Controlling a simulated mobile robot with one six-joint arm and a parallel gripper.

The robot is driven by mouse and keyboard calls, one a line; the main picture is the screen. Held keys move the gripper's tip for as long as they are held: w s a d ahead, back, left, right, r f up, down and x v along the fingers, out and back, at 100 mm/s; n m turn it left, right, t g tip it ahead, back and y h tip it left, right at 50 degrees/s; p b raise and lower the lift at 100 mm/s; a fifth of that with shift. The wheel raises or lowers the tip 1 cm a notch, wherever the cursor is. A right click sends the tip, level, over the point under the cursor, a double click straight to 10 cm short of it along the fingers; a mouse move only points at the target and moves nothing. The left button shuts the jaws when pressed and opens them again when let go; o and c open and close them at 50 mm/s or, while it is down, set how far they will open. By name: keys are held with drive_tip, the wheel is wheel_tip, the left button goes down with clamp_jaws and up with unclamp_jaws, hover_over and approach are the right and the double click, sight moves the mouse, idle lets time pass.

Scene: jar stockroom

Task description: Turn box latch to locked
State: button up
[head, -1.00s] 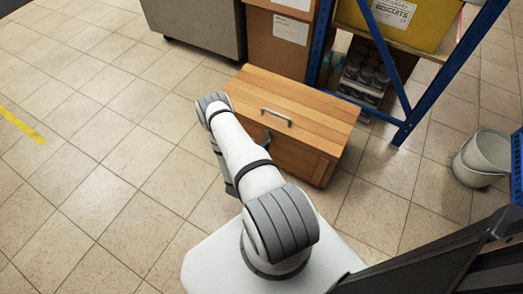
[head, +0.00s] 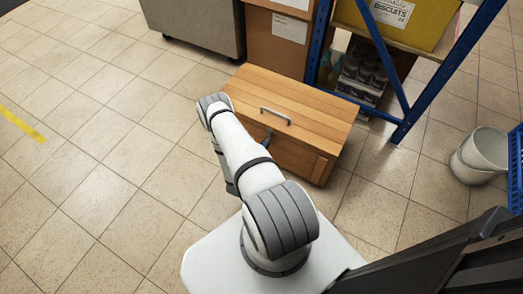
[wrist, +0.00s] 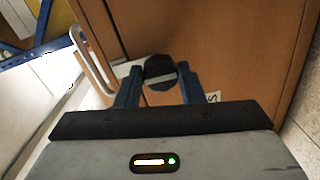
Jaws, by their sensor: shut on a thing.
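The wooden box (head: 300,92) stands on the tiled floor, lid closed, with a metal handle (head: 276,116) on top. In the wrist view its brown front (wrist: 235,45) fills much of the picture, and the handle (wrist: 90,62) shows at the left. The latch (wrist: 160,70) is a dark round knob with a pale stripe across it, on the box front. My gripper (wrist: 159,78) is shut on the latch, one finger on each side. Part of a small label with a letter S (wrist: 213,97) shows beside the right finger. In the head view my arm mostly hides the gripper and latch.
A blue rack (head: 425,90) with a yellow biscuits box (head: 400,18) and several jars (head: 365,75) stands behind the box. White buckets (head: 482,155) stand at the right. A grey cabinet (head: 195,25) is at the back. The floor at the left is clear.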

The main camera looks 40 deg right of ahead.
drive_tip(key=shift+s+f, duration=0.1)
drive_tip(key=shift+s, duration=0.05)
drive_tip(key=o, duration=1)
drive_tip(key=shift+a, duration=0.1)
